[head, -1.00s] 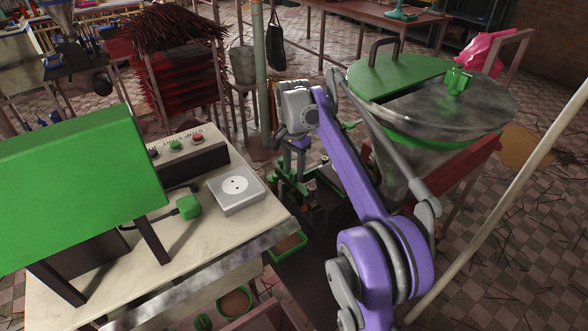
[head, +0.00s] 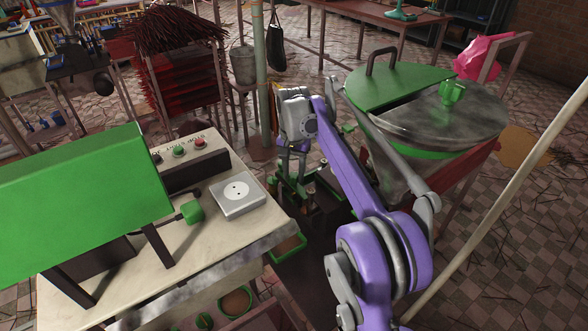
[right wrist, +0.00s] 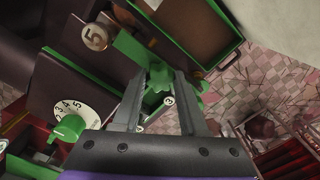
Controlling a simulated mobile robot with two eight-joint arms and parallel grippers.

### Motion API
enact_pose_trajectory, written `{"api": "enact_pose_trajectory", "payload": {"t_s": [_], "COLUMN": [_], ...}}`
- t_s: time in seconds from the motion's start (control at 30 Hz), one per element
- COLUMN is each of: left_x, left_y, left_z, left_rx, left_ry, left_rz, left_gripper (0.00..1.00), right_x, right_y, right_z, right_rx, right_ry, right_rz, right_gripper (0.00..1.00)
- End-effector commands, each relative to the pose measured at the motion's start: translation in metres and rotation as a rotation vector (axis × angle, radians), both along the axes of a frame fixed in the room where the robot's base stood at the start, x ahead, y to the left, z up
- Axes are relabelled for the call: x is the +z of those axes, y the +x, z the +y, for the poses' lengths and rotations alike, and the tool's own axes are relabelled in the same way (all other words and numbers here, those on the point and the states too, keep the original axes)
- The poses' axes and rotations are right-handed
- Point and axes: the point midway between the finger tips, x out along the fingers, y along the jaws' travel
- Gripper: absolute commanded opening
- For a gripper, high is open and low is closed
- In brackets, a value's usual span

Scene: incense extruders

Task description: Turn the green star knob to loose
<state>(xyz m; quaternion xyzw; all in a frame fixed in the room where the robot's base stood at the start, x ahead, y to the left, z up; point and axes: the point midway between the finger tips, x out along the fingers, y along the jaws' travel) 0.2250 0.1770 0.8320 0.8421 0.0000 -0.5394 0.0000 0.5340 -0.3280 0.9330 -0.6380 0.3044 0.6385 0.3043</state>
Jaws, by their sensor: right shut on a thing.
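The green star knob (right wrist: 160,78) is in the right wrist view, low on the extruder, between the fingertips of my right gripper (right wrist: 160,92). That gripper is shut on it. In the head view my right gripper (head: 291,165) points down at the green and dark extruder (head: 318,205); the knob itself cannot be made out there. A small label with a 3 (right wrist: 168,100) shows beside the knob. Whether the knob stands at loose cannot be read. My left gripper is not in view.
A white numbered dial with a green pointer knob (right wrist: 68,128) and a round plate marked 5 (right wrist: 95,37) are close by. A bench (head: 225,235) stands left of the extruder, and a large green-lidded drum (head: 400,85) stands to its right.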

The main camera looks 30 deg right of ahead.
Motion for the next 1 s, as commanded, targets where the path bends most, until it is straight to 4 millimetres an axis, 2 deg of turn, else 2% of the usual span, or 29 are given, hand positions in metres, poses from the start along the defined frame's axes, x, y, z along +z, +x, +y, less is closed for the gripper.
{"api": "enact_pose_trajectory", "payload": {"t_s": [0.3, 1.0], "left_x": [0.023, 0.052], "left_y": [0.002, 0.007], "left_z": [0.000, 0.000], "left_rx": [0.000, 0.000], "left_ry": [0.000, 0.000], "left_rz": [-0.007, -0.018], "left_gripper": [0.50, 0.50], "right_x": [0.003, 0.003], "right_y": [0.000, 0.001], "right_z": [0.000, -0.001], "right_rx": [0.300, 0.965], "right_ry": [-0.001, -0.003], "right_rz": [-0.002, -0.003], "right_gripper": [0.00, 0.00]}}
